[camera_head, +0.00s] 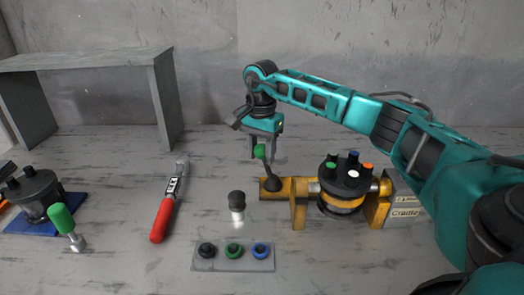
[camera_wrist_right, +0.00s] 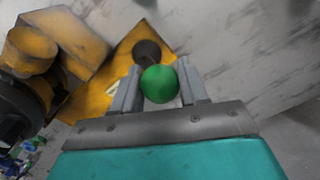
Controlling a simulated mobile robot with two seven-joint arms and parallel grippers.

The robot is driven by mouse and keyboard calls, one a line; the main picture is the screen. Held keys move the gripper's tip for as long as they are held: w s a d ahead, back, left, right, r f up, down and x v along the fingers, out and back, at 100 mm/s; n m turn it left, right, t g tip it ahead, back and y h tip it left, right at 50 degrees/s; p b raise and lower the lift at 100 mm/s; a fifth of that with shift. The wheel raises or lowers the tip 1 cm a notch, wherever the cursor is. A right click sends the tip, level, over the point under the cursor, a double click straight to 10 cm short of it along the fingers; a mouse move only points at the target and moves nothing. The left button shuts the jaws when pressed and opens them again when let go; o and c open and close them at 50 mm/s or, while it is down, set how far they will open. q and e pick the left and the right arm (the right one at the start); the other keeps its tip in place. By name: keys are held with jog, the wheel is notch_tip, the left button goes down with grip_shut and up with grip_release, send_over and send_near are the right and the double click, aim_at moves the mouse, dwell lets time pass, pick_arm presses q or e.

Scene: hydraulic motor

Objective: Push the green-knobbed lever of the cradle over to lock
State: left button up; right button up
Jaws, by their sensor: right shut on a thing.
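The lever's green knob (camera_head: 260,151) stands at the left end of the yellow cradle (camera_head: 299,212), on a dark stem that leans up and to the left. My right gripper (camera_head: 262,158) comes down over it from above. In the right wrist view the green knob (camera_wrist_right: 159,84) sits between the two grey fingers, and my right gripper (camera_wrist_right: 157,90) is shut on it. The dark pivot of the lever (camera_wrist_right: 147,50) shows beyond the knob. The cradle (camera_wrist_right: 66,35) fills the upper left there. My left gripper is not in view.
The round black motor (camera_head: 343,178) with coloured ports sits in the cradle. A tray of caps (camera_head: 232,263), a dark-topped metal fitting (camera_head: 237,207) and a red-handled wrench (camera_head: 163,219) lie nearby.

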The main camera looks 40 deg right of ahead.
jog(key=shift+w+a, duration=0.15)
jog(key=shift+w+a+f, duration=0.3)
jog(key=shift+w+a, duration=0.05)
jog(key=shift+a, duration=0.05)
jog(key=shift+w+a, duration=0.1)
jog(key=shift+a, duration=0.05)
jog(key=shift+o, duration=0.4)
jog(key=shift+w+a+f, duration=0.25)
jog(key=shift+a+f, duration=0.05)
jog(key=shift+a, duration=0.05)
jog(key=shift+a+f, duration=0.15)
jog(key=o, duration=0.6)
jog(key=shift+w, duration=0.1)
